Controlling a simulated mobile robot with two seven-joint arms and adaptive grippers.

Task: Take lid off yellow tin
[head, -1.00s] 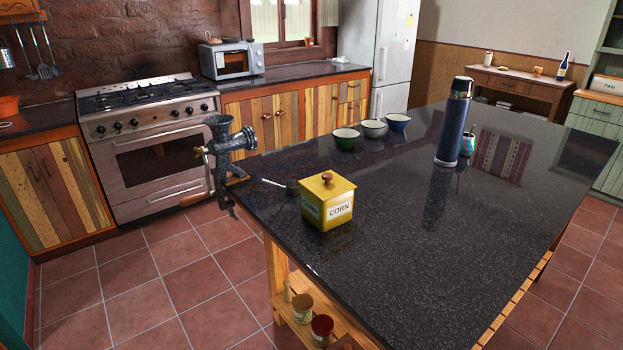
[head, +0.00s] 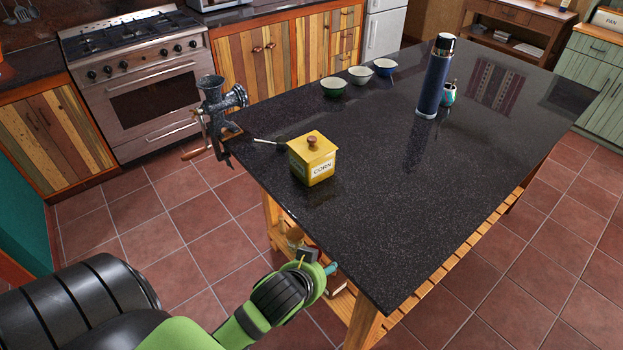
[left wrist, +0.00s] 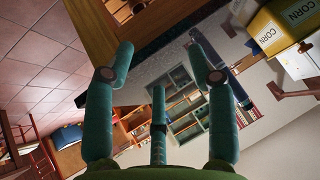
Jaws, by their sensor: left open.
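The yellow tin (head: 313,168), labelled CORN, stands upright on the dark countertop near its left corner. Its yellow lid (head: 325,149) with a brown knob (head: 312,141) is on it. The tin also shows at the top right of the left wrist view (left wrist: 264,32), partly cut off. My left gripper (head: 331,268) is low at the counter's near left edge, in front of the tin and apart from it. In the left wrist view its teal fingers (left wrist: 158,55) are spread with nothing between them. My right gripper is not in view.
A spoon-like utensil (head: 268,143) lies beside the tin. A meat grinder (head: 216,110) is clamped at the counter's left corner. Several bowls (head: 359,76), a blue flask (head: 435,80) and a cup (head: 448,95) stand farther back. The countertop (head: 400,200) right of the tin is clear.

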